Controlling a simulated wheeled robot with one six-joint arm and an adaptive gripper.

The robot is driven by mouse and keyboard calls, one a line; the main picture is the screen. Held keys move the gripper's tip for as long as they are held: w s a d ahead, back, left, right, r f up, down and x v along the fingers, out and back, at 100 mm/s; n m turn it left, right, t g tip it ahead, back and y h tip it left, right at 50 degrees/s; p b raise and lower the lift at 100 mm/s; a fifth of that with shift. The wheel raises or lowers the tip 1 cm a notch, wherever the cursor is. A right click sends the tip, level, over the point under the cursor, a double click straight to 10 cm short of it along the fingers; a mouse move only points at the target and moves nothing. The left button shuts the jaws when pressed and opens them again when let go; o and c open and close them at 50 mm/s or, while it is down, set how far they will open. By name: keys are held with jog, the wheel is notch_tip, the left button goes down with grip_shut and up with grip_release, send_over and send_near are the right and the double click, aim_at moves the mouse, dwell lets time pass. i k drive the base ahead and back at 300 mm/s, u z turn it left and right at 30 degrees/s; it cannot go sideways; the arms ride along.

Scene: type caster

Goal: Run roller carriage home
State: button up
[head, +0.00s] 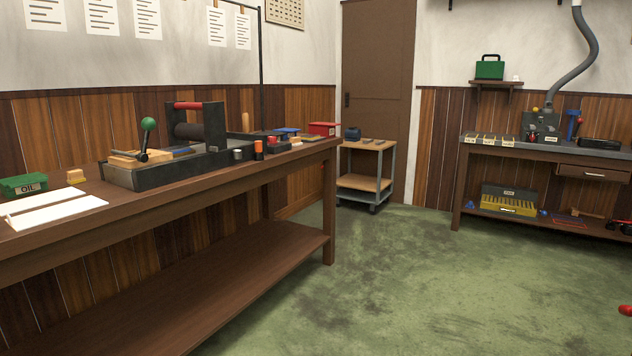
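A dark press (165,174) stands on the long wooden bench at the left. Its roller carriage (201,125) is a black frame that straddles the bed, with a dark roller and a red grip bar (188,105) on top. The carriage sits around the middle of the press. A lever with a green ball knob (148,124) rises at the near-left end of the bed, next to a light wooden block. The far end of the bed is partly hidden behind the carriage. My gripper is not in view.
The long bench (300,157) also holds a green OIL box (23,185), white sheets (55,208) and a red box (322,129). A small cart (366,183) stands by the door. A second bench (595,152) is at right. The green floor (430,280) between is clear.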

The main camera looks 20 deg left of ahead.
aim_at(212, 132)
jog(key=u, duration=0.65)
jog(key=i, duration=2.1)
jog(key=u, duration=0.65)
